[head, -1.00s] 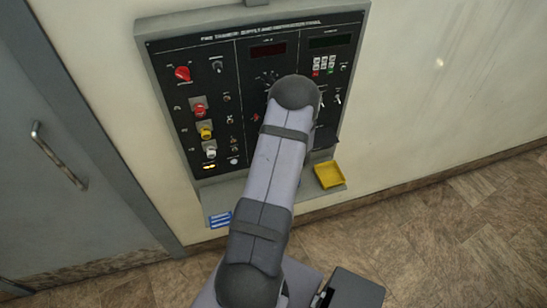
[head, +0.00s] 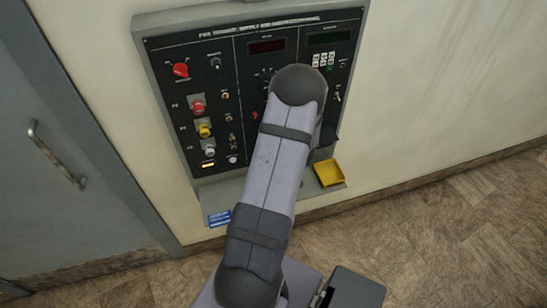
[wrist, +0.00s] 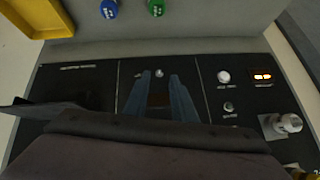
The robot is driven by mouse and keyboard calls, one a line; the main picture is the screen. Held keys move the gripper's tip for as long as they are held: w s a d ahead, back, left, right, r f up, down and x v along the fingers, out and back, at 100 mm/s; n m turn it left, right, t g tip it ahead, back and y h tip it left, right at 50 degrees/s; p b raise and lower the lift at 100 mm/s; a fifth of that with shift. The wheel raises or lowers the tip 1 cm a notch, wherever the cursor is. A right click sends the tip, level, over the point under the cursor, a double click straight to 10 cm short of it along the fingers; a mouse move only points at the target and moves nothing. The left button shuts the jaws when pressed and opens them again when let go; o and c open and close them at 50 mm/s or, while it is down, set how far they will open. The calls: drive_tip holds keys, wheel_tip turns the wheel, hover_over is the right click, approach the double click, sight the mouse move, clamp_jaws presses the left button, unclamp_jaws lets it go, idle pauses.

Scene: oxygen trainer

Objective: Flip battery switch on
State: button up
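The dark control panel (head: 200,105) is mounted on the wall. I cannot read which control is the battery switch. In the head view my arm hides my fingers and the lower middle of the panel. In the wrist view my gripper (wrist: 159,76) shows two blue-grey fingers standing apart with a gap, pointing at the panel's lower middle section. Small metal toggles show there: one (wrist: 138,74) just left of the fingers, and one (wrist: 158,72) in line with the gap between the tips. I cannot tell whether a finger touches either one.
In the wrist view, a white button (wrist: 223,76), a lit orange indicator (wrist: 262,76) and a silver knob (wrist: 289,122) lie right of the fingers. A blue knob (wrist: 109,8) and a green knob (wrist: 156,7) are on the ledge. A yellow tray (head: 329,173) sits at its right end.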

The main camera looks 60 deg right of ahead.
drive_tip(key=v, duration=0.3)
drive_tip(key=shift+s+a+r, duration=0.15)
drive_tip(key=shift+r, duration=0.05)
idle(0.4)
